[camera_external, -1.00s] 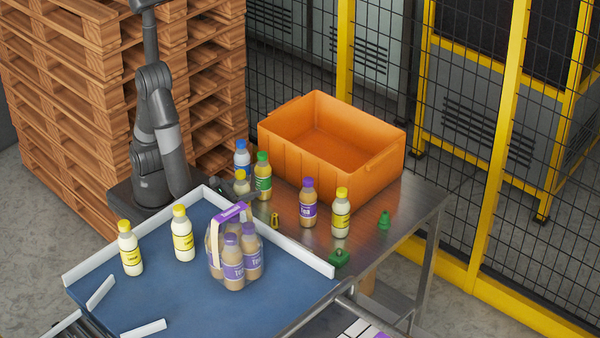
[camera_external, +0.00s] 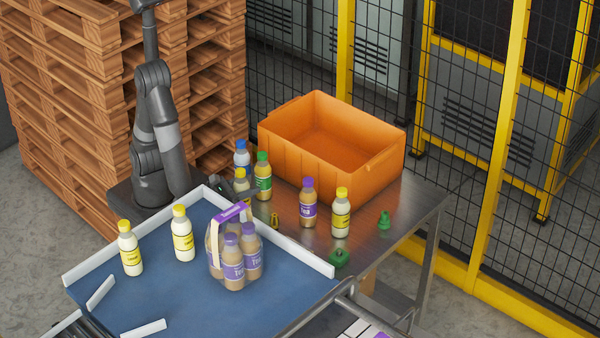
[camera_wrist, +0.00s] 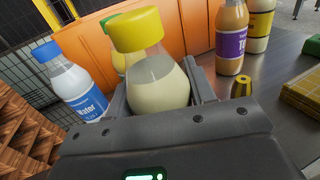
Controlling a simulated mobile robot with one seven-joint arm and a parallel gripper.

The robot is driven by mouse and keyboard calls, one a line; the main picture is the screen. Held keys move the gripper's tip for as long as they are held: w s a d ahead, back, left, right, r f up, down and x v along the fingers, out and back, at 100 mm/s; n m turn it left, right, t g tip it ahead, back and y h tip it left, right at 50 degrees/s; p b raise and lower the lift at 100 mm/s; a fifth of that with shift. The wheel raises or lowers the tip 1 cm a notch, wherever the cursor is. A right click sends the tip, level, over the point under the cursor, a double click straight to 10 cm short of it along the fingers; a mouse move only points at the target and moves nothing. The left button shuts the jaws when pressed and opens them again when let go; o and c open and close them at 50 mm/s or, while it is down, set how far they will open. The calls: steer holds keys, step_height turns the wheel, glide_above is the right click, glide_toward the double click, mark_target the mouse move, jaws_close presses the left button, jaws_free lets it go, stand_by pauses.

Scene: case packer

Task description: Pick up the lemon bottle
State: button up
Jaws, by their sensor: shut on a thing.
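The lemon bottle (camera_wrist: 158,80), with a yellow cap and pale yellowish contents, stands between the fingers of my gripper (camera_wrist: 160,100) in the wrist view. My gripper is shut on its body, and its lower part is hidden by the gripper. In the external view the bottle (camera_external: 241,186) is at the left end of the metal table, beside the blue-capped and green-capped bottles. My gripper (camera_external: 226,188) reaches it from the left, partly hidden by the conveyor's white rail. I cannot tell whether the bottle's base touches the table.
A blue-capped water bottle (camera_wrist: 75,80) stands close on the left. A green-capped bottle (camera_external: 263,178) and the orange crate (camera_external: 300,157) are behind. A purple-capped tea bottle (camera_external: 308,205) and another yellow-capped bottle (camera_external: 341,215) stand to the right. A small brass piece (camera_wrist: 241,88) lies nearby.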

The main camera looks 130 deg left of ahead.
step_height(320, 180, up, 34)
steer(key=w+d+f+m+t+h, duration=0.1)
steer(key=d+m+t+h, duration=0.4)
steer(key=d, duration=1.2)
steer(key=w+d+m+t+h, duration=0.1)
steer(key=d+m+t+h, duration=0.45)
steer(key=d, duration=1.05)
steer(key=w+a+f, duration=0.4)
steer(key=f, duration=0.4)
steer(key=w+a+f, duration=0.4)
steer(key=f, duration=0.3)
steer(key=shift+w+f+n, duration=0.25)
steer(key=shift+f+n, duration=0.15)
steer(key=shift+n, duration=0.05)
steer(key=shift+a, duration=0.1)
